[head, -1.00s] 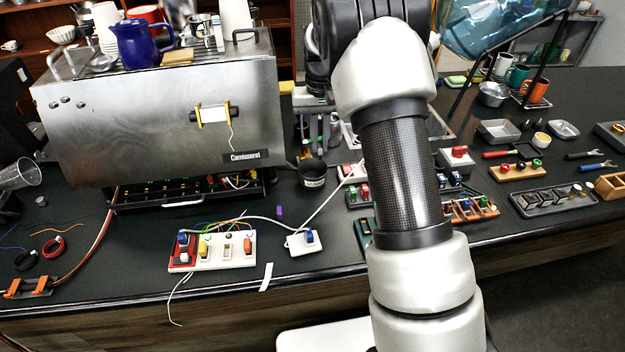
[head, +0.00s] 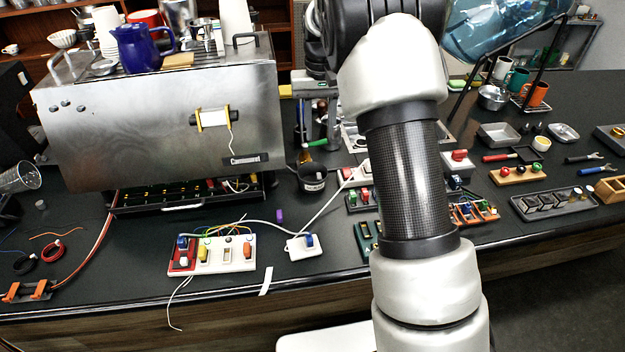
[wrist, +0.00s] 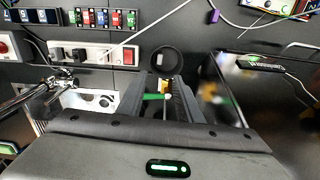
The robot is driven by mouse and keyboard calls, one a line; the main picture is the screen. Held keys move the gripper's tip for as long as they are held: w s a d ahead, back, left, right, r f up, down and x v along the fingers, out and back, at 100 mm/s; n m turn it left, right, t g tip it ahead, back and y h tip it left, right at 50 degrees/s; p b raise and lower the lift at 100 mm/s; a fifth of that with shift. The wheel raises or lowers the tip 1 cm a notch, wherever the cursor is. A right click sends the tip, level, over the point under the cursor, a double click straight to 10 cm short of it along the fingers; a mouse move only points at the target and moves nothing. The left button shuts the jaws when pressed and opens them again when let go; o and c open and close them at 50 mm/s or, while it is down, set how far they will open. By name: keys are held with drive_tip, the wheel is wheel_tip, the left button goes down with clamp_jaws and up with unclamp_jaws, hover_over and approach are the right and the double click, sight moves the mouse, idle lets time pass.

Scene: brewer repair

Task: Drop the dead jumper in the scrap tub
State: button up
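A small black tub with a pale label (head: 312,181) stands on the counter right of the brewer (head: 150,110). It also shows in the wrist view as a round dark opening (wrist: 165,62) just beyond my fingertips. My gripper (wrist: 164,82) points down at the tub, its two dark fingers on either side of a narrow gap. A small orange-yellow piece (wrist: 163,86) and a green piece with a white end (wrist: 155,96) show between or behind the fingers. I cannot tell whether either is the dead jumper or is held. The tub's inside is too dark to read.
A white switch board (head: 212,255) with a cable to a small white block (head: 302,247) lies in front of the brewer. A purple piece (head: 279,215) lies on the counter left of the tub. A power strip (head: 354,174) sits close right of the tub.

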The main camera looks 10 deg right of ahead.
wheel_tip(320, 180, up, 12)
drive_tip(key=shift+r, duration=0.2)
idle(0.4)
drive_tip(key=s+r+t, duration=0.1)
drive_tip(key=s+r, duration=0.3)
drive_tip(key=s, duration=0.3)
drive_tip(key=s+r+t, duration=0.2)
drive_tip(key=s+r, duration=0.2)
drive_tip(key=s, duration=0.3)
drive_tip(key=s+f+t, duration=0.1)
drive_tip(key=s+f, duration=0.2)
drive_tip(key=s, duration=0.6)
drive_tip(key=s+f+t, duration=0.1)
drive_tip(key=s+f, duration=0.2)
drive_tip(key=s, duration=0.7)
drive_tip(key=shift+f+n+t, duration=0.3)
drive_tip(key=shift+f+n, duration=0.05)
drive_tip(key=shift+n, duration=0.05)
